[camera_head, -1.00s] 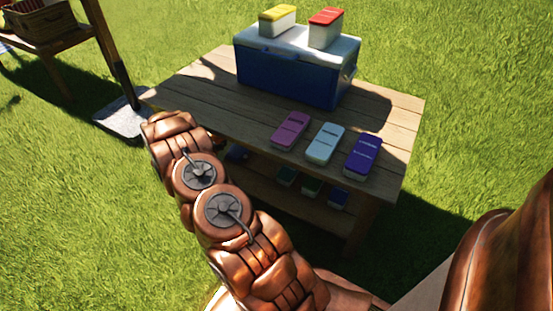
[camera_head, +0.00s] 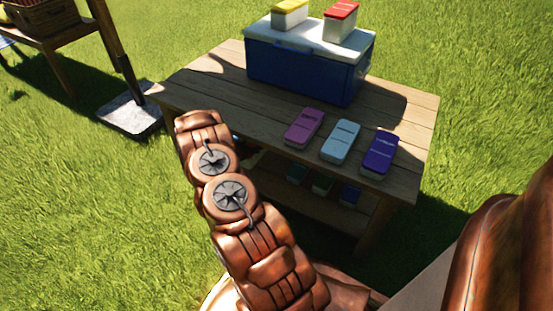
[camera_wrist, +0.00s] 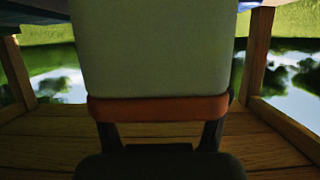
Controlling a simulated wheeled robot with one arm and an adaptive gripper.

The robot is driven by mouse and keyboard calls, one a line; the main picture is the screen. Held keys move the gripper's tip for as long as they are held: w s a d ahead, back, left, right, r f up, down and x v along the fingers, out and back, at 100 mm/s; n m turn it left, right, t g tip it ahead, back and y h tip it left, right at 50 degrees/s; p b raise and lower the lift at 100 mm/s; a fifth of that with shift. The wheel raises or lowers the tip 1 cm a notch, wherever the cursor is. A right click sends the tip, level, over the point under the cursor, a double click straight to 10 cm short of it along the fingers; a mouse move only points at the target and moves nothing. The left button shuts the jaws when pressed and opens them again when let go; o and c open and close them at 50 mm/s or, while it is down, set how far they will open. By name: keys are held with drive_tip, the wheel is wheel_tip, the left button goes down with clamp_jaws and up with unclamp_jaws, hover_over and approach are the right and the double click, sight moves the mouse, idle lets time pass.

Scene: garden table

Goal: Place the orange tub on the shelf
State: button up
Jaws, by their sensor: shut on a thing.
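The orange tub (camera_wrist: 155,55), a pale box with an orange lid, fills the middle of the wrist view, which appears upside down. My gripper (camera_wrist: 165,135) is shut on it at the lid end. Wooden planks and two table legs surround it, so it seems to be under the tabletop. In the head view, my arm hides the gripper and most or all of the tub. The lower shelf (camera_head: 308,211) lies in shadow under the table. I cannot tell whether the tub touches it.
Several tubs, including a green one (camera_head: 322,184), stand on the shelf at right. On the tabletop (camera_head: 205,85) are pink (camera_head: 304,128), light blue (camera_head: 341,141) and purple (camera_head: 380,153) lidded tubs. A blue cooler (camera_head: 300,75) carries yellow-lidded (camera_head: 290,14) and red-lidded (camera_head: 340,22) tubs.

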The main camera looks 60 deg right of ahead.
drive_tip(key=shift+s+d+f+b, duration=0.45)
drive_tip(key=shift+s+f+b, duration=0.4)
drive_tip(key=shift+s, duration=0.85)
drive_tip(key=shift+s+d+f+b, duration=0.55)
drive_tip(key=shift+s+b, duration=0.55)
drive_tip(key=shift+s, duration=0.65)
drive_tip(key=shift+s+d+f+b, duration=0.4)
drive_tip(key=shift+s+f+b, duration=0.5)
drive_tip(key=shift+s, duration=0.8)
drive_tip(key=o, duration=1.7)
drive_tip(key=shift+o, duration=0.2)
